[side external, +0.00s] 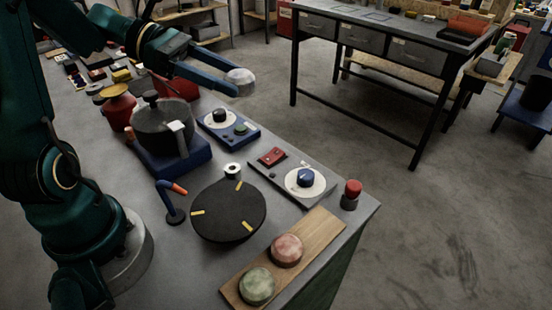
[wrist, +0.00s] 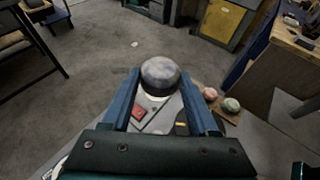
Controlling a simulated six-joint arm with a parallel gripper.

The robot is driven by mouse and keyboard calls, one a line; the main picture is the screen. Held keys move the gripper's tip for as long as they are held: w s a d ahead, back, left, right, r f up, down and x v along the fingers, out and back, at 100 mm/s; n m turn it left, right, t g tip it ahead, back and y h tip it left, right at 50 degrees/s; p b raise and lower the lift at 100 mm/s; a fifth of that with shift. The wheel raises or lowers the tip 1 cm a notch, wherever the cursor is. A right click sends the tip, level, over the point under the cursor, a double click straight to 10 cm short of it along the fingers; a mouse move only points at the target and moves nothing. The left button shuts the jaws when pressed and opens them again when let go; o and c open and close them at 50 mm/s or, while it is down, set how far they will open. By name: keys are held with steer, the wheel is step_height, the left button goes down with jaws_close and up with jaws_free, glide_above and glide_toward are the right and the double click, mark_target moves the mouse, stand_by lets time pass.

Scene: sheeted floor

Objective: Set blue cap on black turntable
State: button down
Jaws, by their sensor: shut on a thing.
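My gripper (side external: 229,83) is shut on a round, marbled blue-grey cap (side external: 240,76), held high above the bench. In the wrist view the blue cap (wrist: 160,75) sits between the tips of the two blue fingers of my gripper (wrist: 161,86). The black turntable (side external: 228,222) is a flat round disc with yellow marks, lying on the bench and bare on top. It is well below the cap and nearer the camera in the side view. In the wrist view it is mostly hidden behind the right finger.
A wooden board (side external: 318,237) at the bench end bears a pink cap (side external: 287,250) and a green cap (side external: 257,286). Around the turntable stand a lamp-like blue post (side external: 171,204), a white roll (side external: 232,170), a grey knob panel (side external: 293,176) and a dark pot (side external: 158,125).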

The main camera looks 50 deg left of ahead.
steer(key=shift+s+d, duration=0.2)
steer(key=shift+s, duration=0.1)
steer(key=s+d+f+m+g+h, duration=0.1)
steer(key=s+d+f+m+g, duration=0.15)
steer(key=d+m+g, duration=0.4)
steer(key=s+d+f+m+g+h, duration=0.1)
steer(key=s+d+f+m+g, duration=0.1)
steer(key=s+d+m+g, duration=0.4)
steer(key=s+d+f+m+g+y, duration=0.2)
steer(key=s+d+f, duration=0.1)
steer(key=s+d, duration=0.2)
steer(key=s+d+f+m+g+y, duration=0.3)
steer(key=s+d+f, duration=0.1)
steer(key=s, duration=0.4)
steer(key=s+d+f+m+g+y, duration=0.3)
steer(key=s+d+f, duration=0.1)
steer(key=s+d, duration=0.2)
steer(key=shift+s+f, duration=0.1)
steer(key=shift+s, duration=0.5)
steer(key=shift+f, duration=2.05)
steer(key=shift+f, duration=0.1)
